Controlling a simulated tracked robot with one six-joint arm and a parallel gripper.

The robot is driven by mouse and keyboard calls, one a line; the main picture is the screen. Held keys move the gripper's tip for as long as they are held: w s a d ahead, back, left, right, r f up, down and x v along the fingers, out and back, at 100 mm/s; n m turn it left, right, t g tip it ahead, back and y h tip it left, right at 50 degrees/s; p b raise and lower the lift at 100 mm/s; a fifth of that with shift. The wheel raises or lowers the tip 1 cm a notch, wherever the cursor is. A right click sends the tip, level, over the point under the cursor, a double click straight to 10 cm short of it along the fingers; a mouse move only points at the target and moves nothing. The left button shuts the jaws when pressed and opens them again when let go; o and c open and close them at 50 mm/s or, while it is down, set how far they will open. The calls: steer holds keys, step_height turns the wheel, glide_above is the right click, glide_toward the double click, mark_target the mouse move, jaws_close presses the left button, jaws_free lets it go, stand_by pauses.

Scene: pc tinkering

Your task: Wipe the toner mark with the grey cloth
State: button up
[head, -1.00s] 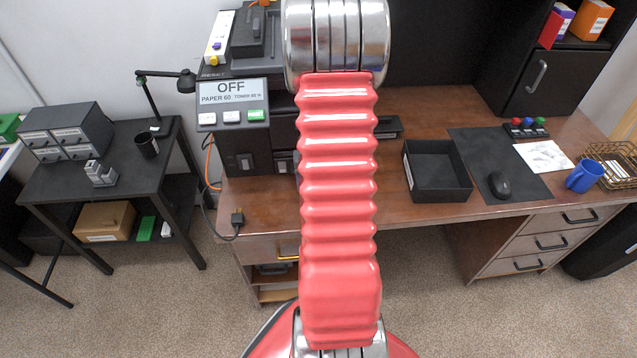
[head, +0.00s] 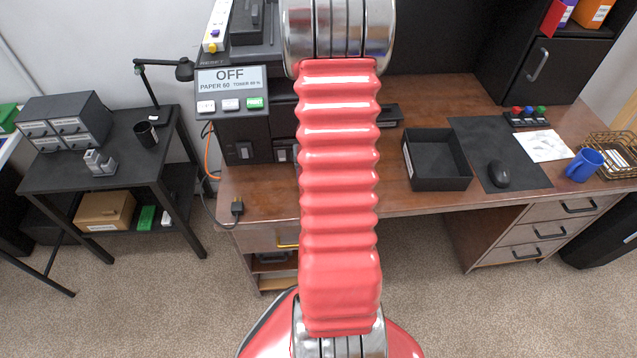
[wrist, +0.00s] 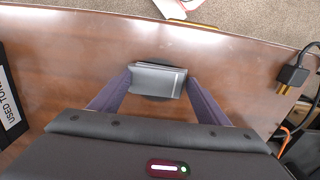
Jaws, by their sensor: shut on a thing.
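My gripper (wrist: 158,84) is shut on a grey folded piece, the grey cloth (wrist: 155,78), in the wrist view. The cloth sits between the two fingers, low over the brown desk top; I cannot tell if it touches the wood. A dark patch (wrist: 152,97) shows around the cloth's edges, mostly hidden by it. I cannot tell whether it is the toner mark or shadow. In the head view my red arm hides the gripper, the cloth and this part of the desk.
A black tray (head: 438,183) stands on the desk (head: 290,205); its labelled edge shows at the wrist view's left. A plug (head: 237,208) with cable lies at the desk's left front. The printer (head: 240,135), showing OFF, stands behind it. A mouse (head: 499,174) and mug (head: 584,165) are right.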

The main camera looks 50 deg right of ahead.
steer(key=shift+f, duration=0.6)
steer(key=shift+w+d+r, duration=0.1)
steer(key=shift+w+d, duration=0.7)
steer(key=shift+d, duration=0.1)
steer(key=shift+s+a, duration=0.8)
steer(key=shift+a, duration=0.1)
steer(key=shift+f, duration=0.2)
steer(key=shift+w+d+r, duration=0.15)
steer(key=shift+w+d, duration=0.65)
steer(key=shift+d, duration=0.1)
